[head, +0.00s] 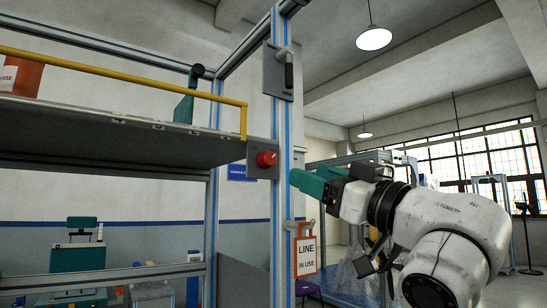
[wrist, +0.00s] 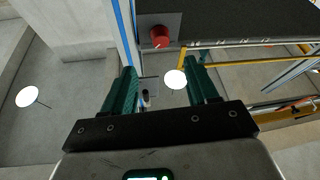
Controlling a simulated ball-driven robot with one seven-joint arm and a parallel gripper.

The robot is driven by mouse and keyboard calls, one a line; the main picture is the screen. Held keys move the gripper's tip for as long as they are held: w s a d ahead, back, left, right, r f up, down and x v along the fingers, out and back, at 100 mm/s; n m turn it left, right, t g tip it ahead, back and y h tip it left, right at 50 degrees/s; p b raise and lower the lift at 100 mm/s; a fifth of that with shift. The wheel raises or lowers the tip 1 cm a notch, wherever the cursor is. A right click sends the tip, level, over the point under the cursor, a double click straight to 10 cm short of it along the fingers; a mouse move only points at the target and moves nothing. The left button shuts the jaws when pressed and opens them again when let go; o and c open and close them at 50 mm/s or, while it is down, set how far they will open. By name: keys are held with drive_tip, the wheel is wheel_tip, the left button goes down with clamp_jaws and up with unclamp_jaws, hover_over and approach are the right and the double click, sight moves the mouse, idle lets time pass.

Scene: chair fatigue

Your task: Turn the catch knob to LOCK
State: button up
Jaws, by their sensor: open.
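A grey plate with a dark handle-like knob (head: 289,75) is fixed high on the aluminium post. It also shows in the wrist view between my fingers (wrist: 147,97), farther off. I cannot read any LOCK marking or tell how the knob is turned. A red round knob (head: 267,159) on a grey box sits lower on the post; in the wrist view it is beyond the fingertips (wrist: 160,36). My gripper (head: 297,180) is beside the post, just right of and below the red knob. In the wrist view its green fingers (wrist: 163,72) are apart with nothing held.
A grey shelf (head: 110,135) with a yellow rail (head: 150,81) reaches left from the post. A LINE IN USE tag (head: 306,256) hangs below my gripper. Open room lies right of the post, above my arm.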

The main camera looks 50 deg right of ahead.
sight(272, 160)
drive_tip(key=shift+p+x, duration=3.85)
drive_tip(key=shift+x, duration=1.15)
drive_tip(key=c, duration=1)
